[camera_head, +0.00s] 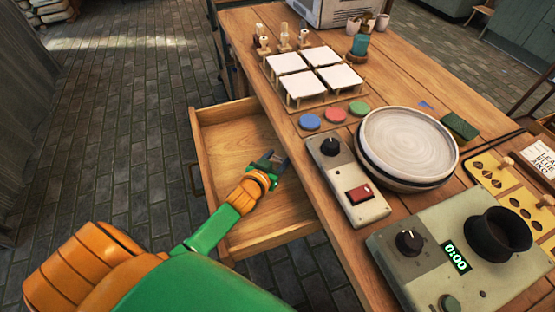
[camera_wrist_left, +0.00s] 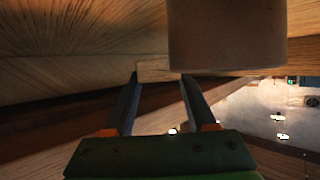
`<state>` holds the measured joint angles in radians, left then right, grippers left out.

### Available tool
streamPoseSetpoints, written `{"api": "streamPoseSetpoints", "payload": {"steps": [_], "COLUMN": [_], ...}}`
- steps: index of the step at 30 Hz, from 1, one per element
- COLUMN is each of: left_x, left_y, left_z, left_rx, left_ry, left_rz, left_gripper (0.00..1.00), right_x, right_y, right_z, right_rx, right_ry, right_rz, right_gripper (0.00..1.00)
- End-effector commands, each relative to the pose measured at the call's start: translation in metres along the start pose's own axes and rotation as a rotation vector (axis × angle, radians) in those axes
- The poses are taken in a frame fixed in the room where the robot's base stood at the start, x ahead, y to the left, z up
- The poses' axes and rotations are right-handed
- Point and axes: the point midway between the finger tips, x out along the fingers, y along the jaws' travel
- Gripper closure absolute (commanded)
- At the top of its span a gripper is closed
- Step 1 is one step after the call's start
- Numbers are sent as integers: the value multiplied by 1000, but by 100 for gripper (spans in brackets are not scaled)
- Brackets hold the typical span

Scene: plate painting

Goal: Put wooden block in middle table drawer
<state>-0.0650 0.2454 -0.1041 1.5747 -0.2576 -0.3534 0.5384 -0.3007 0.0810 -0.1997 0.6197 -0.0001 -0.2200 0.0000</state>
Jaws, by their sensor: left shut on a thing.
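The table drawer (camera_head: 226,139) is pulled out from the long side of the wooden table, and its inside looks empty apart from my gripper. My left gripper (camera_head: 275,160) is over the drawer, near the table edge, with its arm reaching in across the drawer front. In the left wrist view, its two fingers (camera_wrist_left: 158,82) are shut on a small pale wooden block (camera_wrist_left: 154,71) at their tips. The block is hard to make out in the head view. I cannot tell whether it touches the drawer floor. My right gripper is not in view.
The wooden table (camera_head: 400,88) carries white tiles on a rack (camera_head: 318,76), coloured discs (camera_head: 335,115), a round turntable (camera_head: 408,145), a control box (camera_head: 345,180) and a grey machine (camera_head: 445,262). A blurred brown cylinder (camera_wrist_left: 228,38) fills the top of the wrist view. The table edge borders the drawer closely.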

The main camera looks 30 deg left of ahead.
Motion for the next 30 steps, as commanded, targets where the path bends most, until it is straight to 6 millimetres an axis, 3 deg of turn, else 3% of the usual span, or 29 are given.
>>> {"api": "streamPoseSetpoints", "payload": {"steps": [20,21,24,30], "left_x": [4,4,4,4], "left_y": [0,0,0,0], "left_z": [11,10,10,10], "left_rx": [0,0,0,0], "left_ry": [2,2,2,2], "left_rz": [0,0,0,0], "left_gripper": [100,38,14,14], "right_x": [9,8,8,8], "right_y": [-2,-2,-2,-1], "right_z": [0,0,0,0], "right_rx": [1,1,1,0], "right_ry": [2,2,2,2], "right_rz": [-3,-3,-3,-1], "right_gripper": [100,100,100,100]}}
